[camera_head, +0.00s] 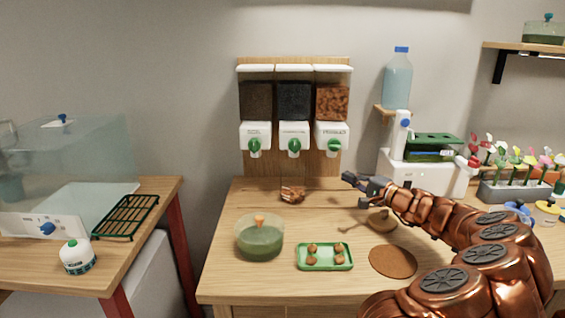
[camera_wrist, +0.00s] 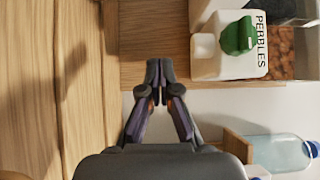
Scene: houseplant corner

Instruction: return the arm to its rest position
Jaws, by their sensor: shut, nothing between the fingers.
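My arm, copper coloured, reaches in from the lower right over the wooden table (camera_head: 222,270) in the head view. My gripper (camera_head: 347,177) is at its end, above the back of the table and below the dispenser on the right. In the wrist view my gripper (camera_wrist: 159,64) shows its two fingertips together, with nothing held between them. The pebbles dispenser (camera_wrist: 232,50) is just to the right of the fingertips in that view. Part of the tabletop behind my arm is hidden.
A glass bowl (camera_head: 260,241), a green tray (camera_head: 324,257) of small brown pieces and a cork mat (camera_head: 393,261) are on the table. A water bottle (camera_head: 397,78) stands on a shelf near my arm. A white machine (camera_head: 404,174) and potted flowers (camera_head: 513,191) are behind it.

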